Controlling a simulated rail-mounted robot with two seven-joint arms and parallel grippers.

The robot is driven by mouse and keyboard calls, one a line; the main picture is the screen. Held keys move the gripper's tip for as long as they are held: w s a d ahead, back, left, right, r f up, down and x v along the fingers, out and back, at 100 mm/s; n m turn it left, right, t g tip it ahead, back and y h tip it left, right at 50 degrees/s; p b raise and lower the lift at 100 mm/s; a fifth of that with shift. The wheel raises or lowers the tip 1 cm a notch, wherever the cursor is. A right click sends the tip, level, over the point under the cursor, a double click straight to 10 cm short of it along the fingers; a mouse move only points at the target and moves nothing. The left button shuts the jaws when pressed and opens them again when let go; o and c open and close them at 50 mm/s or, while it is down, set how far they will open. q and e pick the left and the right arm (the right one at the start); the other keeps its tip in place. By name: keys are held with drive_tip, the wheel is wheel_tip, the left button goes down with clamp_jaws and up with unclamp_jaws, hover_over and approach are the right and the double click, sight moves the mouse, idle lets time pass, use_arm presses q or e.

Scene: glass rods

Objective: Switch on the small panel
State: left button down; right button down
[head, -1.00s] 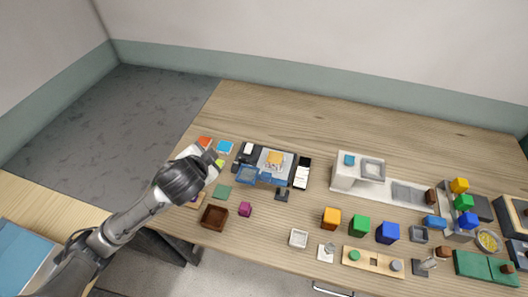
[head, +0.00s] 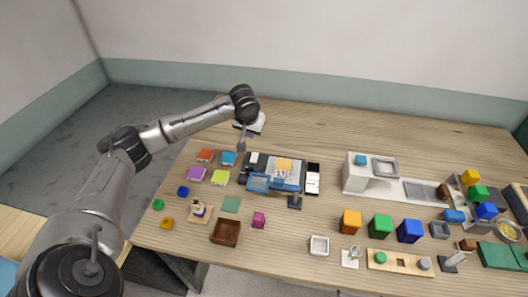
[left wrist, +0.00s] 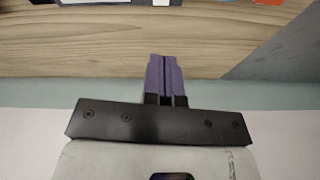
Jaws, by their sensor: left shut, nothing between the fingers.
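A dark board (head: 300,184) with a blue piece (head: 257,183), an orange piece (head: 284,164) and pale parts lies left of the table's middle. A narrow black-and-white plate (head: 313,178) lies at its right end. I cannot tell which of these is the small panel. In the left wrist view, my left gripper (left wrist: 165,60) has its purple fingers together with nothing between them. In the head view its hand is above the table behind the dark board, apart from it, and its fingertips are hard to make out. My right gripper is not in view.
Orange (head: 205,156), blue (head: 228,158), purple (head: 196,174) and lime (head: 219,178) tiles lie left of the board. A brown open box (head: 226,231) and a magenta cube (head: 258,220) stand in front. A white unit (head: 356,181) stands right. The table's back strip is clear.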

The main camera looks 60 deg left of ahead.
use_arm(q)
drive_tip(key=shift+n, duration=0.9)
drive_tip(key=b, duration=0.1)
approach(256, 154)
drive_tip(key=x, duration=0.6)
drive_tip(key=shift+a+f, duration=0.2)
drive_tip(key=shift+f, duration=0.2)
